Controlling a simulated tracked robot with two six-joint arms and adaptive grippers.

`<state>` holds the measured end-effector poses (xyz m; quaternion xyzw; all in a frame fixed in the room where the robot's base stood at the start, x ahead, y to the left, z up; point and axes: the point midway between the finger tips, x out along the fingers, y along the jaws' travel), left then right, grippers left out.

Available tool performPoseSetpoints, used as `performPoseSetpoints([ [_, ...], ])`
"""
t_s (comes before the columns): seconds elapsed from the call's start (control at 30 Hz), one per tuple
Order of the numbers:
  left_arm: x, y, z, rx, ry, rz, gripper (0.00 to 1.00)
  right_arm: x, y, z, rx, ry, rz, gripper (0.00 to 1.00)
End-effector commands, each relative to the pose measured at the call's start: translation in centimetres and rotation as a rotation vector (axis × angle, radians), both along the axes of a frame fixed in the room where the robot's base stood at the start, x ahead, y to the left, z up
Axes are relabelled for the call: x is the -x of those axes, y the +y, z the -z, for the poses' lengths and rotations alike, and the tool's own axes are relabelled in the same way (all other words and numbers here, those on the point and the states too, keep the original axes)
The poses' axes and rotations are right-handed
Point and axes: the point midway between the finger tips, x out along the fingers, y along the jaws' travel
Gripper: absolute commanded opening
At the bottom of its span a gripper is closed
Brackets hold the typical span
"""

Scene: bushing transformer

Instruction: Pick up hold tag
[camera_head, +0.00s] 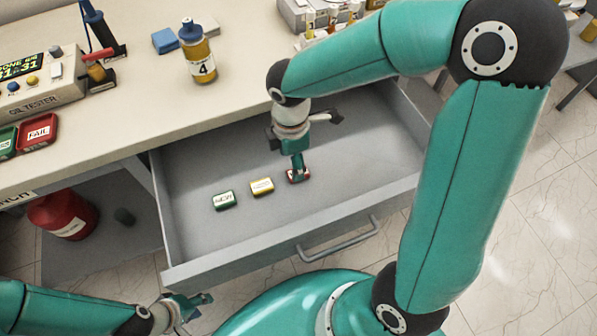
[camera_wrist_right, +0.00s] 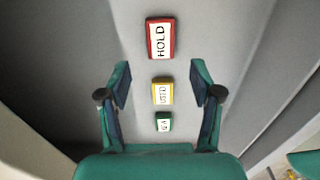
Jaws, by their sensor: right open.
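The hold tag, a small red block with a white HOLD label (camera_wrist_right: 161,38), lies flat in the open grey drawer. In the head view the hold tag (camera_head: 304,176) is partly covered by my right gripper (camera_head: 297,165), which points down just over it. In the wrist view my right gripper (camera_wrist_right: 160,80) is open and empty, and the tag lies ahead of its fingertips, not between them. My left gripper (camera_head: 192,304) is low at the left, outside the drawer, and its jaws are too small to judge.
A yellow USED tag (camera_head: 262,186) and a green tag (camera_head: 224,200) lie left of the hold tag in the drawer (camera_head: 340,200). The drawer walls surround them. Above are the worktop (camera_head: 110,130), a bottle marked 4 (camera_head: 199,62) and an oil tester (camera_head: 38,82).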

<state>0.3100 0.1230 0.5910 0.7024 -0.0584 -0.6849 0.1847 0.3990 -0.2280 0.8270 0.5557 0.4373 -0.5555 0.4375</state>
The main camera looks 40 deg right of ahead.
Motion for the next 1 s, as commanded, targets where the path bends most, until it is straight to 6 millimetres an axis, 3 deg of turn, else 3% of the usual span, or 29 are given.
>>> performPoseSetpoints([
  [0.3,0.0,0.0,0.5,0.0,0.0,0.0,0.4,0.2,-0.3,4.3,0.001,0.004,0.0,0.65],
  [0.6,0.0,0.0,0.5,0.0,0.0,0.0,0.4,0.2,-0.3,4.8,0.0,0.001,0.001,0.65],
  [0.67,0.0,0.0,0.5,0.0,0.0,0.0,0.4,0.2,-0.3,4.8,0.0,0.001,0.001,0.58],
  [0.9,0.0,0.0,0.5,0.0,0.0,0.0,0.4,0.2,-0.3,4.8,0.0,0.001,0.001,0.18],
  [1.0,0.0,0.0,0.5,0.0,0.0,0.0,0.4,0.1,-0.3,4.8,0.0,0.001,0.001,0.16],
])
